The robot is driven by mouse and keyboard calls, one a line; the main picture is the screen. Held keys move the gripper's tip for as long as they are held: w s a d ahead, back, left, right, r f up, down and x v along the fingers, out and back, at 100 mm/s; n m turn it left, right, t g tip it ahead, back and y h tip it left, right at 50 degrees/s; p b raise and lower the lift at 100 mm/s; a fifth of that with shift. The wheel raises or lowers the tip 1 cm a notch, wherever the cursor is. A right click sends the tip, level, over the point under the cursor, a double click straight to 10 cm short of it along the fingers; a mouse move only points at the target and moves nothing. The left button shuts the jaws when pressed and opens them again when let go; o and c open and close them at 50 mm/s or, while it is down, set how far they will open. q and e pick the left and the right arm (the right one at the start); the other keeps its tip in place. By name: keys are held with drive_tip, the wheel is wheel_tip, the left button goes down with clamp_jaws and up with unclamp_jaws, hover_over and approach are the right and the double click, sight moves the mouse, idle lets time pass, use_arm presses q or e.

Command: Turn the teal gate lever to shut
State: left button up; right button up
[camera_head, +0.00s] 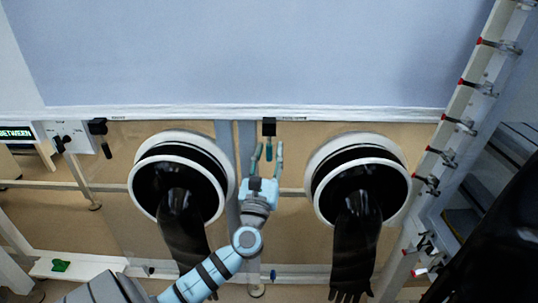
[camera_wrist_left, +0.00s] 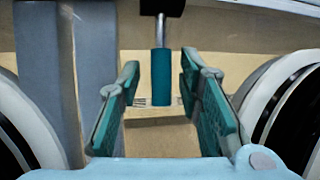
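The teal gate lever (camera_wrist_left: 161,78) hangs straight down on a metal stem from a black block in the left wrist view. In the head view the lever (camera_head: 269,151) shows small below its black block (camera_head: 269,127), between the two glove ports. My left gripper (camera_head: 267,154) is open, its fingers pointing up at the lever. In the left wrist view the lever appears between the two teal-padded fingers (camera_wrist_left: 162,88), with a gap on each side. I cannot tell its exact depth between them. My right gripper is not in view.
Round glove ports with black gloves stand left (camera_head: 144,150) and right (camera_head: 398,160) of the gripper. A clamp-lined post (camera_head: 462,110) stands at the right.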

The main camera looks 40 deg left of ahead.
use_arm(q)
drive_tip(key=v, duration=1.2)
idle(0.6)
